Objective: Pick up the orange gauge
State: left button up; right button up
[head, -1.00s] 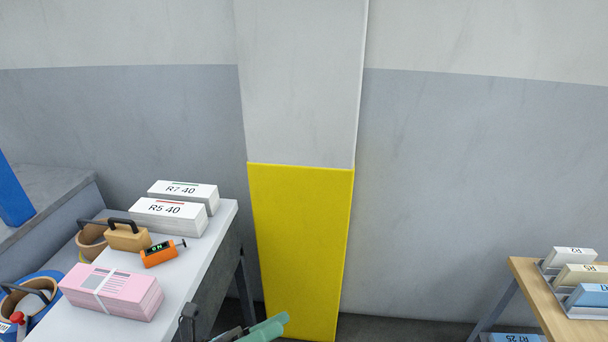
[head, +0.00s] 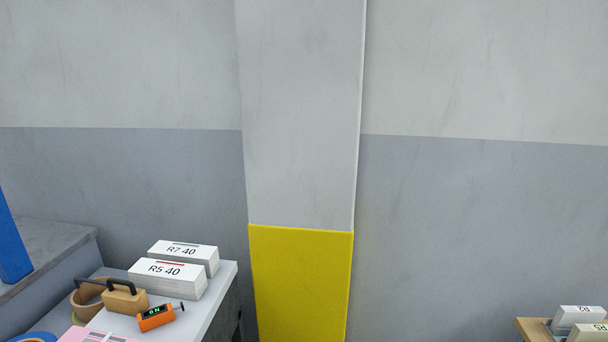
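The orange gauge (head: 156,318) lies on the white-topped table (head: 222,292) at the lower left of the head view. It has a dark display with green characters and a short dark stem at its right end. It sits in front of the white R5 40 stack and beside a tan block with a dark handle. Nothing touches or holds it that I can see. Neither of my grippers shows in the head view now.
White stacks marked R5 40 (head: 168,281) and R7 40 (head: 185,256) stand behind the gauge. The tan handled block (head: 126,300) is left of it, and a pink bundle (head: 82,334) is partly cut off. A yellow-based pillar (head: 300,280) stands right of the table.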

aim_at(148, 320)
jog(key=i+l+u, duration=0.4)
jog(key=l+u, duration=0.15)
jog(key=i+l+u, duration=0.25)
jog(key=l, duration=0.2)
jog(key=l+u, duration=0.3)
jog(key=l, duration=0.1)
